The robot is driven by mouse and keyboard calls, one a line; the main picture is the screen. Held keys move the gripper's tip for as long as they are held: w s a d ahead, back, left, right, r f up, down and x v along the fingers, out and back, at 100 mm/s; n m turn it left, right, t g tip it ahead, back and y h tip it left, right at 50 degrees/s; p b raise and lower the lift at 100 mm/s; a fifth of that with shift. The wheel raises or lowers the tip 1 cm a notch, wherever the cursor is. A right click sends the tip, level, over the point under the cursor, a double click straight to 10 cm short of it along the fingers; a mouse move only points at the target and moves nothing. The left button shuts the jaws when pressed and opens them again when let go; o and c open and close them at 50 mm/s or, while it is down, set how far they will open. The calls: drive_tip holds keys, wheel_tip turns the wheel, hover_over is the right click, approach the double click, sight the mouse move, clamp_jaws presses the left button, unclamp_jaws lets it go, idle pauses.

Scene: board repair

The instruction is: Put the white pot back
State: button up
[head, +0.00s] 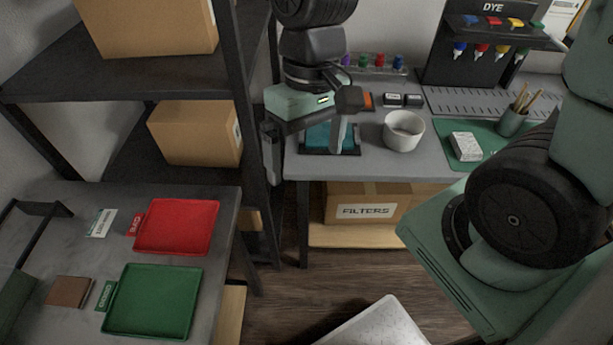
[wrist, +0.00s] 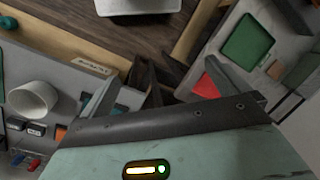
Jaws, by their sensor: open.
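The white pot (head: 403,131) stands upright on the grey worktop, to the right of my gripper (head: 308,163). It also shows at the left edge of the wrist view (wrist: 34,100). My gripper is open and empty, held near the worktop's left end with its fingers apart and pointing down. The pot is outside the fingers, and I see no contact. A teal flat tray or pad (head: 322,138) lies on the worktop, partly hidden behind my gripper.
To the pot's right are a green mat with a white box (head: 466,146) and a brush cup (head: 511,122). The dye rack (head: 480,60) stands behind. A dark shelf post (head: 250,120) is close left of my gripper. Red (head: 176,227) and green (head: 155,302) trays lie on the left table.

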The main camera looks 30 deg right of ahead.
drive_tip(key=s+a+r+n+t+h, duration=0.1)
drive_tip(key=s+a+r+n, duration=0.1)
drive_tip(key=s+n, duration=0.3)
drive_tip(key=shift+s+a+r+t, duration=0.2)
drive_tip(key=shift+s+a+t, duration=0.2)
drive_tip(key=shift+s+a, duration=0.45)
drive_tip(key=shift+w, duration=0.1)
